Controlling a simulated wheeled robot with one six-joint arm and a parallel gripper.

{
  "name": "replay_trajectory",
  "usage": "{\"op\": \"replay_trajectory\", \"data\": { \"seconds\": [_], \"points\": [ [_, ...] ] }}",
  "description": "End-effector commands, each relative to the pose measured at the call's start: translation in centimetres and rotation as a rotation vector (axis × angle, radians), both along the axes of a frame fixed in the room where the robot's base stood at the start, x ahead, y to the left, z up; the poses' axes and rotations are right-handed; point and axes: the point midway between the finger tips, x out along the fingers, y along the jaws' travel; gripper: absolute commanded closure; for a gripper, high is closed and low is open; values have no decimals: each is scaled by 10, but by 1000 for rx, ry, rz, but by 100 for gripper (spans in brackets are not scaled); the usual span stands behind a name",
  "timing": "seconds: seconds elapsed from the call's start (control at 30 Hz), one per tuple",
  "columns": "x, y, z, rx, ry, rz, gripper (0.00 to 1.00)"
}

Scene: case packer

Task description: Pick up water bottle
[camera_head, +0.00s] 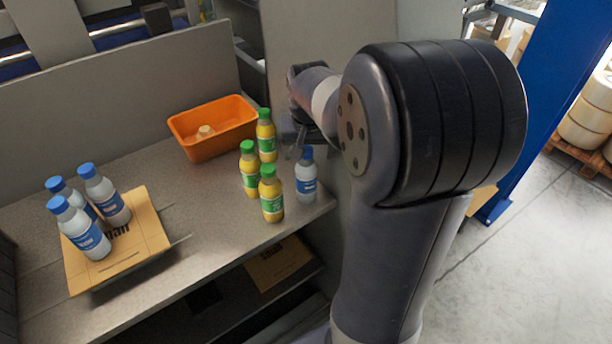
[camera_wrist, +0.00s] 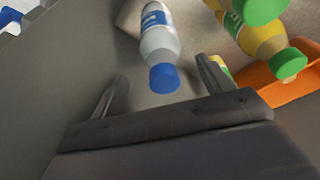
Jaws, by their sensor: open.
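A water bottle with a blue cap and blue label (camera_head: 306,180) stands upright at the right end of the grey shelf. In the wrist view the same kind of bottle (camera_wrist: 158,40) shows between my fingers, its blue cap toward me. My gripper (camera_wrist: 161,68) is open, one finger on each side of the cap, with visible gaps. In the head view my gripper (camera_head: 297,143) is just above and left of the bottle, partly hidden by my arm. Three more water bottles (camera_head: 85,228) are at the left on a cardboard piece (camera_head: 128,262).
Three yellow bottles with green caps (camera_head: 271,195) stand close left of the single water bottle. An orange bin (camera_head: 213,128) with a small pale item sits behind them. A grey panel (camera_head: 120,95) rises at the back. The middle of the shelf (camera_head: 190,205) is clear.

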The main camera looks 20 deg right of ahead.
Motion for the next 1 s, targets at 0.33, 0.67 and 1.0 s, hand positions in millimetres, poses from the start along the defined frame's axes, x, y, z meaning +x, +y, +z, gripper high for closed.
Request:
{"op": "replay_trajectory", "data": {
  "seconds": [0.33, 0.67, 1.0],
  "points": [
    [10, 1, -37, 1, 2, 0, 24],
    [10, 1, -37, 0, 1, 0, 35],
    [10, 1, -37, 0, 1, 0, 63]
  ]
}}
